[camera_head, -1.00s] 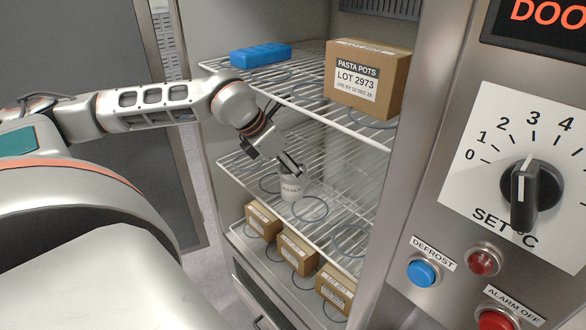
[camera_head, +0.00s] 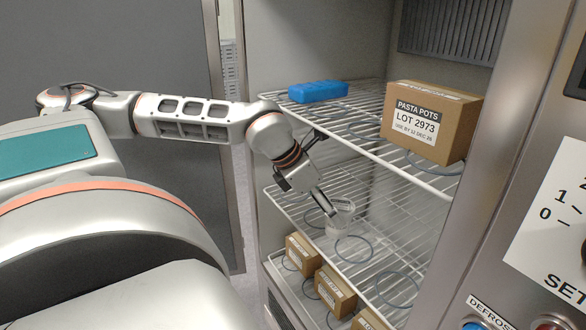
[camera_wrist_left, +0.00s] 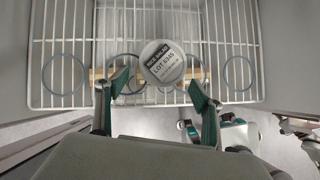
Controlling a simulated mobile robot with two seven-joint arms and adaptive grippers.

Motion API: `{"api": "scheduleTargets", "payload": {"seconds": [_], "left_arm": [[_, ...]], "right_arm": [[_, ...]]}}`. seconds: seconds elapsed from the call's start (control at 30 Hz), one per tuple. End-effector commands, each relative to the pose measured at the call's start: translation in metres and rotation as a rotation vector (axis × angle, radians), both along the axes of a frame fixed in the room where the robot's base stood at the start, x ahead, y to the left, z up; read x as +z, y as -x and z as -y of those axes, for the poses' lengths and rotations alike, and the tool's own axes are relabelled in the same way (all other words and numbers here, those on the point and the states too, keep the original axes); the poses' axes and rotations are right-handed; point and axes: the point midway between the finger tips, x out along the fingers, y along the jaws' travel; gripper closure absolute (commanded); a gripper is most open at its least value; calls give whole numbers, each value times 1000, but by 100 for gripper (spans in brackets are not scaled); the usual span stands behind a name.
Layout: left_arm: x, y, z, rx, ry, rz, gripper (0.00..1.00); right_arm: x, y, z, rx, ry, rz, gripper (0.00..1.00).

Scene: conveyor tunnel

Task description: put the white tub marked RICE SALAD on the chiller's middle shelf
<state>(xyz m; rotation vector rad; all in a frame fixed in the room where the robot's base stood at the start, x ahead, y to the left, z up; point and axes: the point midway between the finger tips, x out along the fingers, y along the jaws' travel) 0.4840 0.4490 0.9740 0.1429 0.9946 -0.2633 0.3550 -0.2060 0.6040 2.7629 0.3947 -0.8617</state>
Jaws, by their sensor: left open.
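The white tub marked RICE SALAD (camera_head: 342,227) stands on the chiller's middle shelf (camera_head: 300,208) in the head view, near the shelf's left end and partly behind my left gripper (camera_head: 328,208). In the left wrist view the tub's round lid (camera_wrist_left: 163,62) faces the camera, with its dark label legible. The two fingers of my left gripper (camera_wrist_left: 160,85) are spread apart, and the lid shows just beyond and between their tips. Nothing is held; whether a finger touches the tub's side I cannot tell.
Grey rings (camera_head: 353,249) lie on the middle shelf. Several small cartons (camera_head: 336,290) stand below. The middle shelf's right part has free room between rings.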

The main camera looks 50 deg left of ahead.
Motion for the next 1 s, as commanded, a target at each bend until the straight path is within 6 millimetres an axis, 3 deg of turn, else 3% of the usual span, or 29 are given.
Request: {"api": "scheduleTargets", "payload": {"seconds": [0.6,1.0], "left_arm": [[2,75,-23,2,-1,2,33],[1,85,-25,2,2,2,33]], "right_arm": [[6,-3,0,-1,-3,9,70],[1,1,0,-1,-4,-2,70]]}}
